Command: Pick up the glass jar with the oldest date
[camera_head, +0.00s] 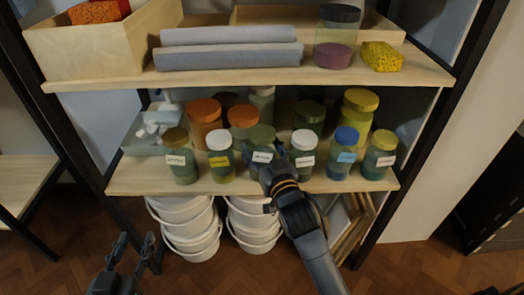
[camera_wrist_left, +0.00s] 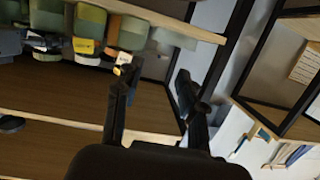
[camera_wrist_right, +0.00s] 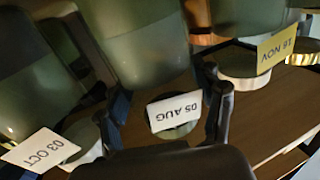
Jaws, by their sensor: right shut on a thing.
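Small jars with dated labels stand along the front of the middle shelf. My right gripper (camera_head: 268,166) is shut around a green-lidded jar (camera_head: 261,136); its white label (camera_wrist_right: 176,111) reads 05 AUG in the right wrist view. To its left is a white-lidded jar (camera_head: 219,141), whose yellow label (camera_wrist_right: 276,46) reads 18 NOV. To its right is another white-lidded jar (camera_head: 304,141), labelled 03 OCT (camera_wrist_right: 40,149). My left gripper (camera_head: 137,247) is open and empty, low at left.
Taller jars, including an orange-lidded one (camera_head: 204,111), stand behind the front row. A light-blue bin (camera_head: 142,143) is at left. Above are grey rolls (camera_head: 228,55), a pink-filled jar (camera_head: 334,55) and a yellow sponge (camera_head: 381,57). White buckets (camera_head: 187,228) stand below.

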